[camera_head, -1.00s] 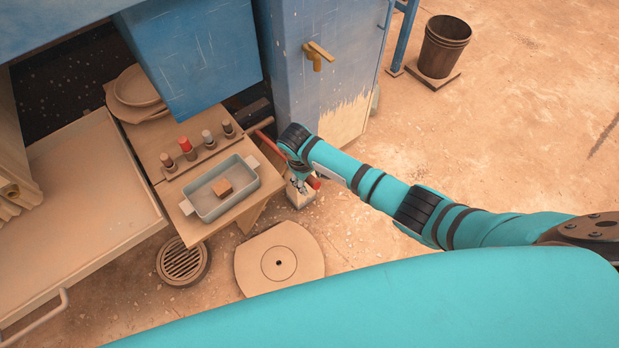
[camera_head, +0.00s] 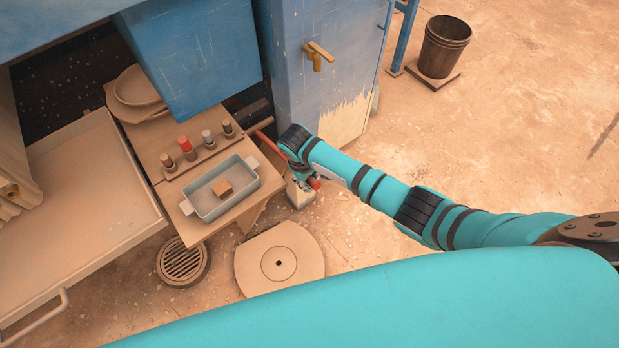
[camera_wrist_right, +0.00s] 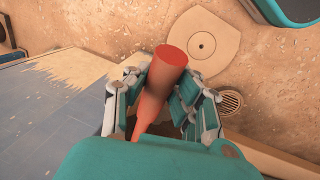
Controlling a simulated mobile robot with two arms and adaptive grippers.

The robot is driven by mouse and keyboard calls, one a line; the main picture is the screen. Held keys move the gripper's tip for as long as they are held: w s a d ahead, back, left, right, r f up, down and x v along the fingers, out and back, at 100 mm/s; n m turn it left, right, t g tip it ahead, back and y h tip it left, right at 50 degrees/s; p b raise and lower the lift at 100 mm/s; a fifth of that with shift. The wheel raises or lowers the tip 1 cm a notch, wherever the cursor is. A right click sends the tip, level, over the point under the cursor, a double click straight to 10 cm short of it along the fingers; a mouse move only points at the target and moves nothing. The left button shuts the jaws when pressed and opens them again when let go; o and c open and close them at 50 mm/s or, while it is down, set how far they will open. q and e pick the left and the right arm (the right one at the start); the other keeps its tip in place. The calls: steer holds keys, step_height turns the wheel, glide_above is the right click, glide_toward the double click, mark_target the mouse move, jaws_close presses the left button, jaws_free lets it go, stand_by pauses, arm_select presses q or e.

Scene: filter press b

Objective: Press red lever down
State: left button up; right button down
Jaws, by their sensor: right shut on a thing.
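The red lever (camera_head: 265,140) sticks out low between the blue cabinets in the head view. Its red end (camera_head: 314,183) shows just past my right gripper (camera_head: 298,178). In the right wrist view the lever's thick red handle (camera_wrist_right: 165,75) lies between the fingers of my right gripper (camera_wrist_right: 165,95), which is shut on it. The lever's middle part is hidden by my right wrist in the head view. My left gripper is not in view.
A blue cabinet (camera_head: 325,85) stands beside my arm. A round floor cover (camera_head: 300,262) and a drain grate (camera_head: 183,263) lie in front.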

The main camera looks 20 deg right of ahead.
step_height(320, 180, down, 18)
steer(key=t+y+b, duration=0.2)
steer(key=t+b, duration=0.3)
steer(key=b, duration=0.6)
steer(key=shift+s+m+t, duration=0.25)
steer(key=shift+m+t, duration=0.05)
steer(key=shift+t, duration=0.1)
steer(key=shift+d, duration=0.1)
steer(key=c, duration=1.1)
jaws_free()
steer(key=shift+w+r, duration=0.1)
steer(key=shift+o, duration=0.2)
